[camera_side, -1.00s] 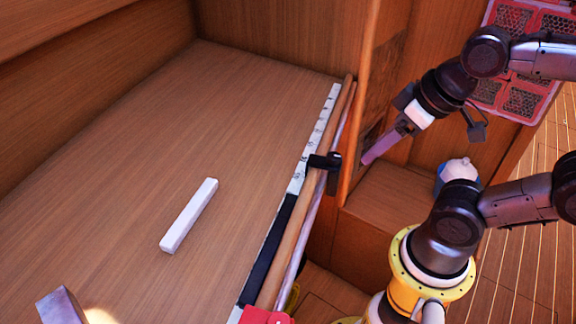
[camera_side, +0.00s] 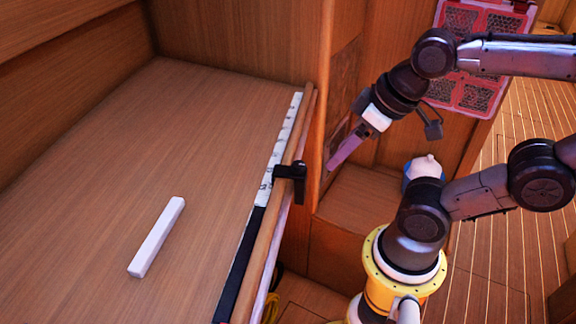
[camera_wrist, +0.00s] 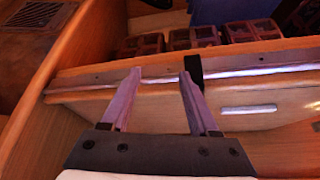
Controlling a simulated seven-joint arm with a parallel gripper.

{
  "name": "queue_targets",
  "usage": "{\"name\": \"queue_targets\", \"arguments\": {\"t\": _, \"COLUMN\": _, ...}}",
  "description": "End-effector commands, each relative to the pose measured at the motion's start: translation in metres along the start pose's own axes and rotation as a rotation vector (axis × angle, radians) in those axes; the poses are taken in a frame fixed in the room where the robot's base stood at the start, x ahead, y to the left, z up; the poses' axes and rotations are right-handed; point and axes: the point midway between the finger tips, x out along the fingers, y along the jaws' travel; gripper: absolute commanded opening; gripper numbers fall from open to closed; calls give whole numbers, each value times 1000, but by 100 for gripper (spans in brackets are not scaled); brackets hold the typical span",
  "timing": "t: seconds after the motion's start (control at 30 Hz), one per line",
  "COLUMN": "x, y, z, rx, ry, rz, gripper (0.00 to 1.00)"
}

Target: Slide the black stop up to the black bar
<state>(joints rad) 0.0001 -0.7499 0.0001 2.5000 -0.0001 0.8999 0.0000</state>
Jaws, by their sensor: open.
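The black stop (camera_side: 292,173) sits on the wooden rail at the table's edge, reaching over the white marked strip (camera_side: 283,135). The black bar (camera_side: 240,262) is a long dark strip lying along the same edge, nearer the camera. A short gap of white strip shows between stop and bar. My gripper (camera_side: 331,167) is open and empty, just right of the stop and apart from it in the side view. In the wrist view, the stop (camera_wrist: 194,68) shows beyond the right finger of my gripper (camera_wrist: 160,76), partly hidden by it. I cannot make out the bar there.
A white block (camera_side: 157,237) lies on the table, also seen in the wrist view (camera_wrist: 248,109). A wooden post (camera_side: 322,110) stands near my fingertips. Red crates (camera_side: 478,50) and a blue-and-white object (camera_side: 424,172) are on the right.

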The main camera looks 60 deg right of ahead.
Motion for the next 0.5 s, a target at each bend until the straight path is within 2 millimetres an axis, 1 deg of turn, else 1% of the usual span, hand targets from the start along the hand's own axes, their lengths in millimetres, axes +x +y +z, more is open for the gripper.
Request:
{"name": "queue_targets", "arguments": {"t": 0.33, "x": 0, "y": 0, "z": 0, "rx": 0, "ry": 0, "rz": 0, "gripper": 61}}
{"name": "queue_targets", "arguments": {"t": 0.37, "x": 0, "y": 0, "z": 0, "rx": 0, "ry": 0, "rz": 0, "gripper": 66}}
{"name": "queue_targets", "arguments": {"t": 0.5, "x": -1, "y": 0, "z": 8, "rx": -5, "ry": -38, "rz": 0, "gripper": 68}}
